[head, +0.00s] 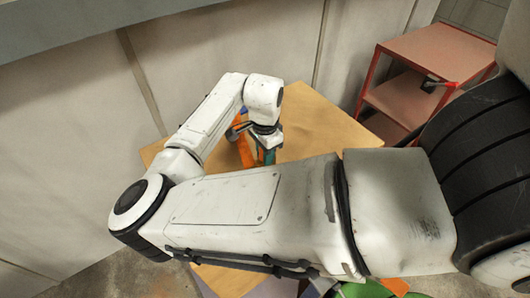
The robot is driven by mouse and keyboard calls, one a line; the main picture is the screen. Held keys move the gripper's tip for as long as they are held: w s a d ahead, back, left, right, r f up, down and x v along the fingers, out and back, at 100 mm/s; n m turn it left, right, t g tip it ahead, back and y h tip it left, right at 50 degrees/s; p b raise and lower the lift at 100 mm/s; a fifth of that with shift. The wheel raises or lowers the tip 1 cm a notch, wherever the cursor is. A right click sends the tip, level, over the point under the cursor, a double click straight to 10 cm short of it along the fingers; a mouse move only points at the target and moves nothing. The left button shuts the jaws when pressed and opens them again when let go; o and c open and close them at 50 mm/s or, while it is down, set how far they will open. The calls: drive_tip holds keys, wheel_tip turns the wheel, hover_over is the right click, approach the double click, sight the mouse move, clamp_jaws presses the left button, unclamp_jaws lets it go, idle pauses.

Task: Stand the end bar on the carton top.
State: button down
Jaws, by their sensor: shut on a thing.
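My gripper (265,138) points down over the wooden table, just beyond my own arm, which covers much of the view. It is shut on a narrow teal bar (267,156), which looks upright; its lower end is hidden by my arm. This may be the end bar. An orange piece (245,151) stands close to the left of the teal bar, and I cannot tell whether they touch. I cannot make out the carton top.
The wooden table (320,125) is bare to the right of my gripper. A pale panelled wall (220,45) runs behind it. A red shelf cart (420,75) stands at the back right. Green and orange items (365,289) show at the bottom edge, partly hidden.

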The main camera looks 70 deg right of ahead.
drive_tip(key=shift+f, duration=0.1)
drive_tip(key=c, duration=1)
unclamp_jaws()
drive_tip(key=shift+o, duration=0.2)
wheel_tip(320, 180, up, 12)
drive_tip(key=shift+r+b, duration=0.15)
drive_tip(key=shift+b, duration=0.5)
